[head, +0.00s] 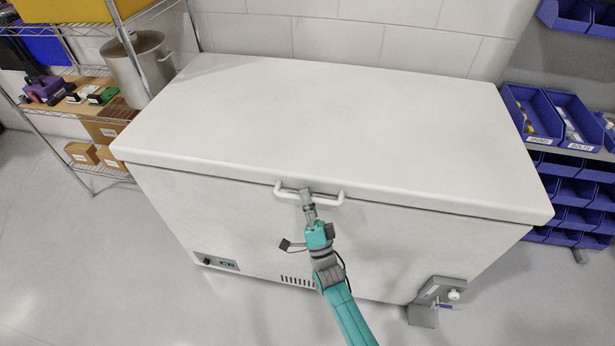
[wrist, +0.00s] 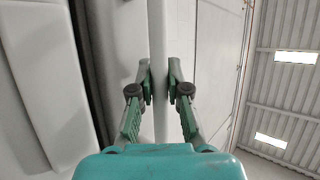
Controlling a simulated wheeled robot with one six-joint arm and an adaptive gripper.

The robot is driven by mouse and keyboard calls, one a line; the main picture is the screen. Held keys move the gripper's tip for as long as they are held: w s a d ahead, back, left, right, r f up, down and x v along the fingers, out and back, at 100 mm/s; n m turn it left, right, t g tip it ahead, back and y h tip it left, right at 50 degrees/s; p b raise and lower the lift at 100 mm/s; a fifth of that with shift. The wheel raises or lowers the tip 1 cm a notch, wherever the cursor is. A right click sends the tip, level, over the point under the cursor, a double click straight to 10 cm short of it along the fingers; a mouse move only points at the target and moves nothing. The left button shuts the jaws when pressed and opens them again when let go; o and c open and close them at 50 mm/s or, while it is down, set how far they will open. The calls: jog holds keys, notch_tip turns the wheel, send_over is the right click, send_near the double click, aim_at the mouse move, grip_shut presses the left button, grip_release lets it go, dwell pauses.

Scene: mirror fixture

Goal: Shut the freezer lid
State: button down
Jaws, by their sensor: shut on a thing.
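The freezer is a white chest with a wide white lid (head: 320,110) lying flat across its top. A thin dark seam runs under the lid's front edge; I cannot tell whether the lid is fully seated. A white bar handle (head: 335,200) sticks out at the middle of the lid's front edge. My gripper (head: 307,193) reaches it from the front and is shut on the bar. In the wrist view, the handle (wrist: 159,65) runs between the two fingers of my gripper (wrist: 160,88), with a dark gap beside the white panels at left.
A wire shelf with a steel pot (head: 138,65) and cardboard boxes (head: 82,153) stands at the left. Blue bins (head: 572,120) stand at the right. A grey bracket (head: 437,295) is at the chest's lower right front. The floor at front left is clear.

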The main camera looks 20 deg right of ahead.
jog(key=shift+s+d+f, duration=0.1)
jog(key=shift+f, duration=1.1)
jog(key=c, duration=1.1)
grip_release()
jog(key=shift+f, duration=0.1)
jog(key=shift+c, duration=0.2)
jog(key=shift+r, duration=0.2)
jog(key=shift+s, duration=0.1)
jog(key=v, duration=1.2)
jog(key=shift+f, duration=0.1)
